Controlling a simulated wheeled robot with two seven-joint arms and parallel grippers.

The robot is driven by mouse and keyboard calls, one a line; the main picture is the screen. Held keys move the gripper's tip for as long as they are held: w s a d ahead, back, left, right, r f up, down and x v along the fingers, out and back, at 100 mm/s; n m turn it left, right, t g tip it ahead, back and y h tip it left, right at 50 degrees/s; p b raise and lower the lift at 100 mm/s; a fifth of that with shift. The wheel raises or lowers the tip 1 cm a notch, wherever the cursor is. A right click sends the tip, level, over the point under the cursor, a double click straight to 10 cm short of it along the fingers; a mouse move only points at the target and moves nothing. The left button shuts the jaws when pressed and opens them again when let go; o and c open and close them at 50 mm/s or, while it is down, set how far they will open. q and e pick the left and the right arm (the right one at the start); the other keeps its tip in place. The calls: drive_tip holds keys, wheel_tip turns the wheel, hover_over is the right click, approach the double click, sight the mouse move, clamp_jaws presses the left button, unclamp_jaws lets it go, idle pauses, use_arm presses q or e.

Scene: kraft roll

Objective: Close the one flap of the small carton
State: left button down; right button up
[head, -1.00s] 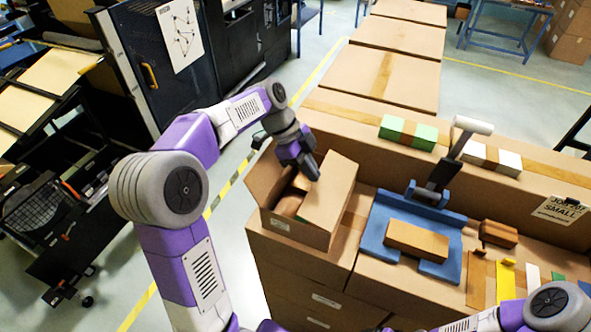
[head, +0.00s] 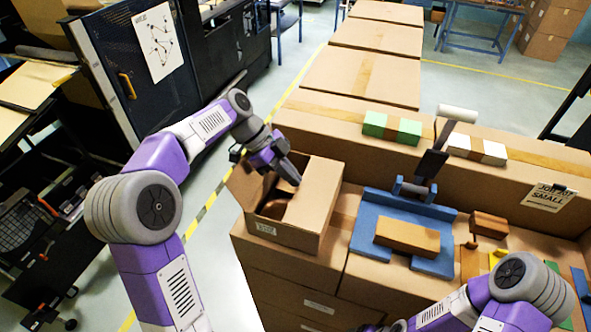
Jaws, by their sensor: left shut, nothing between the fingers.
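The small carton (head: 270,232) stands open-topped on the near left of the cardboard worktop. One flap (head: 248,187) stands raised at its left side. A brown rounded thing (head: 275,208) lies inside, partly hidden. My right arm is at the lower right; its gripper is out of view.
A blue fixture (head: 368,232) holding a brown block (head: 407,237) stands right of the carton. Green (head: 392,128) and white (head: 477,149) packs lie on the back ledge. A small brown block (head: 489,225) lies further right.

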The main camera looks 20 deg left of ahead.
use_arm(q)
drive_tip(key=d+r+p+v, duration=0.1)
drive_tip(key=p+v, duration=0.3)
drive_tip(key=v, duration=1)
drive_tip(key=shift+d+r, duration=0.3)
drive_tip(key=shift+d, duration=0.15)
